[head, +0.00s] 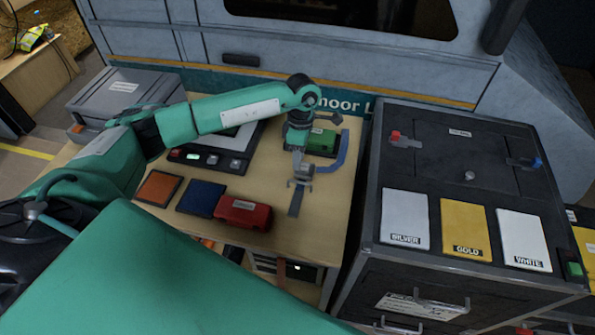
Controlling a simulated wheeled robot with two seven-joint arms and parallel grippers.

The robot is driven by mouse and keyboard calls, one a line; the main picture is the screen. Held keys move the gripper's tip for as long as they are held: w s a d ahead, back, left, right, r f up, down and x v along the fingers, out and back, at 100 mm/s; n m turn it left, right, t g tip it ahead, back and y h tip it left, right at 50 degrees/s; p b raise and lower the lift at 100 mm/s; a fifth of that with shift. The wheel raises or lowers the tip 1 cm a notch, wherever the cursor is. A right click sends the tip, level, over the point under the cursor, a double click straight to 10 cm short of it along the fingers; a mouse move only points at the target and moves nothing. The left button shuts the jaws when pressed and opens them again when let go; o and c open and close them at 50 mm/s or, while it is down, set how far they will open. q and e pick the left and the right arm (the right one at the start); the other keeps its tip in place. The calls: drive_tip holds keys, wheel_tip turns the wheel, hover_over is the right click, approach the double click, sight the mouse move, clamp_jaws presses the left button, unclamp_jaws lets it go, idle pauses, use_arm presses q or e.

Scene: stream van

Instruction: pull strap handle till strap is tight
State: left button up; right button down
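My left arm reaches across the wooden table from the left, and its gripper (300,178) points down near the table's right side. A flat grey strip (296,203) runs from under the gripper toward the table's front; I cannot tell whether it is the strap or whether the fingers hold it. A blue curved band (343,152) lies just right of the gripper, beside a green box (321,143) partly hidden by my wrist. No strap handle can be made out clearly. My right gripper is out of view.
A red box (243,213), a blue pad (201,198) and an orange pad (159,188) lie at the table's front. A scale-like device (210,160) and a grey case (124,95) stand behind. A dark cabinet (455,178) with labelled cards stands close at right.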

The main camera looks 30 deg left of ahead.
use_arm(q)
drive_tip(key=p, duration=0.1)
hover_over(297, 187)
wheel_tip(297, 187, down, 7)
drive_tip(key=shift+w+r, duration=0.1)
clamp_jaws()
